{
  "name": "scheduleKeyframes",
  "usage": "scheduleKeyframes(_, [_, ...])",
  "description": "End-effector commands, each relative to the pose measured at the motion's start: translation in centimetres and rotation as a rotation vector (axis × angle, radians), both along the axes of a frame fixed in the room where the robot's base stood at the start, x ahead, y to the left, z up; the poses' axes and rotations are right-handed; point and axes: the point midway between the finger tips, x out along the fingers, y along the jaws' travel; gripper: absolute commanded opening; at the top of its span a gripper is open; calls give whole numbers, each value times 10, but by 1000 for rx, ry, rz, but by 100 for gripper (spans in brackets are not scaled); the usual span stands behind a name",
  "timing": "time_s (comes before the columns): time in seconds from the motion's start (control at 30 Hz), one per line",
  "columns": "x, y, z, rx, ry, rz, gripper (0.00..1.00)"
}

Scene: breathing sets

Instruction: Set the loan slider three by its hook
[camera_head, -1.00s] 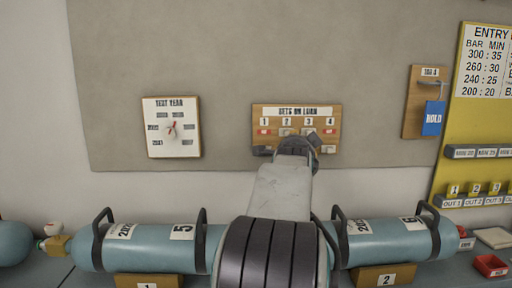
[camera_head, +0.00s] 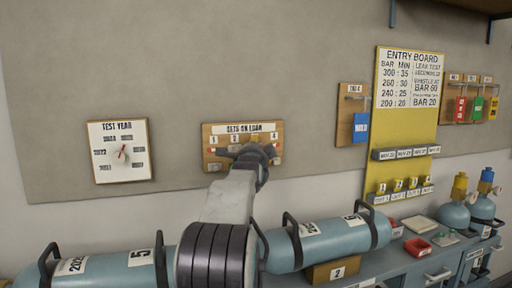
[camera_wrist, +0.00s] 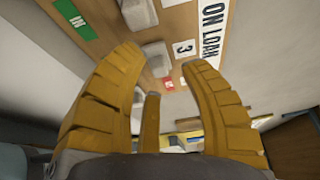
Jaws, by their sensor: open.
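The wooden loan board (camera_head: 206,146) hangs on the grey wall panel, with number tags along its top. My gripper (camera_head: 257,154) is in front of its lower right half and hides most of the slider three area. The number 3 tag (camera_wrist: 183,48) shows between the fingertips. A grey slider block (camera_wrist: 152,56) is beside it, also between the fingertips; I cannot tell whether they touch. A green IN label (camera_wrist: 73,18) is at the upper left. The hook itself is not clear.
A test year dial board (camera_head: 119,152) hangs to the left. A small board with a blue HOLD tag (camera_head: 361,127) and a yellow entry board (camera_head: 407,120) are to the right. Blue cylinders (camera_head: 110,262) lie on the bench below. The wall between boards is clear.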

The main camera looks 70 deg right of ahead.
Motion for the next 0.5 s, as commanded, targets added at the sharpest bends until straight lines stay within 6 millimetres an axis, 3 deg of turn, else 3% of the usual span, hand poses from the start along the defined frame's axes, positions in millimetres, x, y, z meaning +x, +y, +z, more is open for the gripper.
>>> scheduleKeyframes(0.2, [3, -12, 0, 1, 1, 0, 40])
scheduleKeyframes(0.5, [4, -14, -1, 1, 1, 0, 40])
